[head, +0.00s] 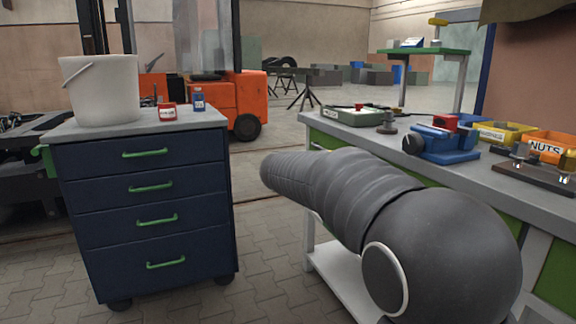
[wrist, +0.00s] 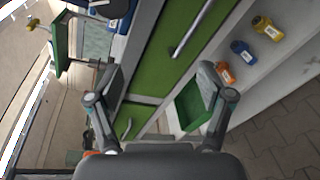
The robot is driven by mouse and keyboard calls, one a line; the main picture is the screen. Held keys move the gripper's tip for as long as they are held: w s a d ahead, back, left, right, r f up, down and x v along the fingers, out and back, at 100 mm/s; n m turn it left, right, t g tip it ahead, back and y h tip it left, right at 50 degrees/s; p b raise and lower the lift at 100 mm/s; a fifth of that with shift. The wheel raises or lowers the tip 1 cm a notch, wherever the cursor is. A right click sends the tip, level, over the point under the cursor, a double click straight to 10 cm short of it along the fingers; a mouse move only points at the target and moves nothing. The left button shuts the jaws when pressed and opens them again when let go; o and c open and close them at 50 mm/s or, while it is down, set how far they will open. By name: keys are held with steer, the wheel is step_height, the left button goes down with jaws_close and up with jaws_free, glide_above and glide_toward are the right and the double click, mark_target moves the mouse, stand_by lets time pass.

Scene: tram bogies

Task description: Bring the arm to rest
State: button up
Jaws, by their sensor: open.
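My arm fills the lower right of the head view, a dark grey covered arm reaching away between the blue drawer cabinet (head: 145,205) and the workbench (head: 345,130). The gripper itself does not show in the head view. In the wrist view my gripper (wrist: 158,85) is open, its two fingers wide apart with nothing between them. Beyond the fingers are the green front of the workbench and a lower shelf. A green tray (wrist: 190,105) shows beside the right finger.
A white bucket (head: 100,90), a red tin (head: 167,112) and a blue bottle (head: 199,99) stand on the cabinet. A blue vise (head: 445,138), a yellow bin (head: 500,132) and an orange nuts bin (head: 548,147) stand on the bench. Several bottles (wrist: 242,51) stand on the shelf.

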steer(key=s+a+f+m+g+y, duration=0.3)
steer(key=s+f+y, duration=0.5)
steer(key=s+f, duration=0.75)
steer(key=s+a+f+m+t+y, duration=0.1)
steer(key=s+m+y, duration=0.2)
steer(key=s, duration=0.6)
steer(key=s+a+f+m+t+y, duration=0.1)
steer(key=s+a+m+y, duration=0.1)
steer(key=s, duration=0.8)
steer(key=shift+f+m+y, duration=0.15)
steer(key=shift+m+y, duration=0.65)
steer(key=shift+m, duration=0.2)
